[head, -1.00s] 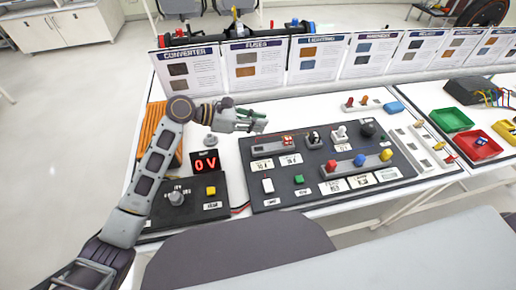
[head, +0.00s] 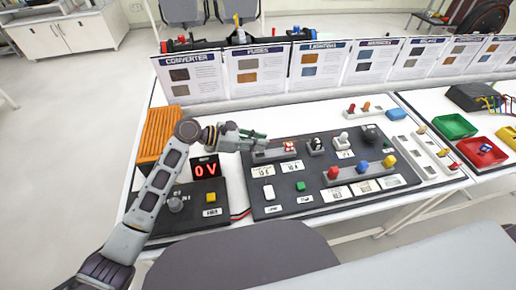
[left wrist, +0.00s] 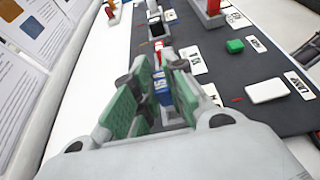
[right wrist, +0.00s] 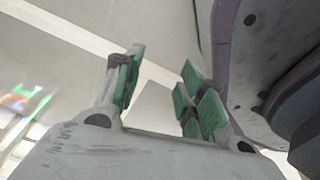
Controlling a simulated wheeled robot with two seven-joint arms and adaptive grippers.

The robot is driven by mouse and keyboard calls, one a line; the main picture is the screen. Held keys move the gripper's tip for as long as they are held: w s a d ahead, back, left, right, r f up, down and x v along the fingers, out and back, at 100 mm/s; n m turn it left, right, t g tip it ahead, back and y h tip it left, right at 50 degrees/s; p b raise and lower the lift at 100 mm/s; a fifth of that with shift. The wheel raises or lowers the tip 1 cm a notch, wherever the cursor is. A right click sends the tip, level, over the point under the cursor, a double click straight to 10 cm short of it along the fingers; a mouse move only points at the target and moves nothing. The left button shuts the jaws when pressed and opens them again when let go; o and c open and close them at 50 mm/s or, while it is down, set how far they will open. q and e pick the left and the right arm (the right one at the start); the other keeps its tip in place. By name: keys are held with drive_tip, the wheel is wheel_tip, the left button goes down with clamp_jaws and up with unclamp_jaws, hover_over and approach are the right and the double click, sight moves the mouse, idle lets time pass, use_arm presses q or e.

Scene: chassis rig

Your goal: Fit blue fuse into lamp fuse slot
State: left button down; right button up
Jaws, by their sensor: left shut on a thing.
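My left gripper (head: 258,141) is shut on the blue fuse (left wrist: 162,90), which shows between its green finger pads in the left wrist view. The gripper is over the left end of a grey fuse block (head: 272,155) on the black panel. A red-and-white piece (head: 290,147) sits at the block's right end. The fingers hide much of the block, so I cannot tell whether the fuse touches a slot or which slot lies under it. My right gripper (right wrist: 163,92) is open and empty, away from the panel.
The black panel (head: 325,213) carries switches, a green button (head: 301,187) and a row of red, blue and yellow knobs (head: 360,167). A 0 V display box (head: 205,169) stands to the left. Upright information cards (head: 258,75) line the back. Green (head: 455,126) and red (head: 482,152) trays are right.

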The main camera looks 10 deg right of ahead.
use_arm(q)
wheel_tip(320, 180, down, 2)
drive_tip(key=shift+f+b, duration=0.35)
drive_tip(key=shift+f, duration=0.45)
drive_tip(key=c, duration=1.5)
unclamp_jaws()
drive_tip(key=shift+o, duration=0.2)
drive_tip(key=shift+v, duration=0.95)
drive_tip(key=p+v, duration=0.1)
drive_tip(key=v, duration=0.9)
use_arm(e)
drive_tip(key=shift+d+f, duration=0.1)
drive_tip(key=shift+d, duration=0.3)
